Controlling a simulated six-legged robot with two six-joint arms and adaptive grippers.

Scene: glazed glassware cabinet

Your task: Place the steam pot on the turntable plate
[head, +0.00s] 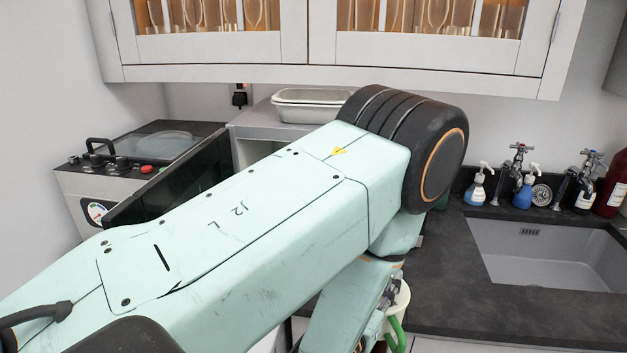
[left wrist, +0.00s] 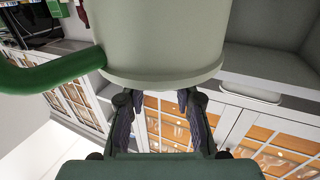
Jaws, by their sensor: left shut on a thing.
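The steam pot is pale grey-green with a green handle. It fills the top middle of the left wrist view (left wrist: 160,40), its handle reaching out to the left. In the head view a small part of the pot (head: 401,299) and handle show below my left arm. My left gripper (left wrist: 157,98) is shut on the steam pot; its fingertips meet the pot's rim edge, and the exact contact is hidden. A round, clear plate-like shape (head: 165,146), possibly the turntable plate, shows at the knobbed appliance on the left. My right gripper is not in view.
The appliance (head: 120,182) has a dark panel (head: 170,182) standing out beside it. A metal tray (head: 305,108) lies on a grey unit behind my arm. The sink (head: 550,250), taps and bottles are at right. Glazed cabinets (head: 430,50) hang above.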

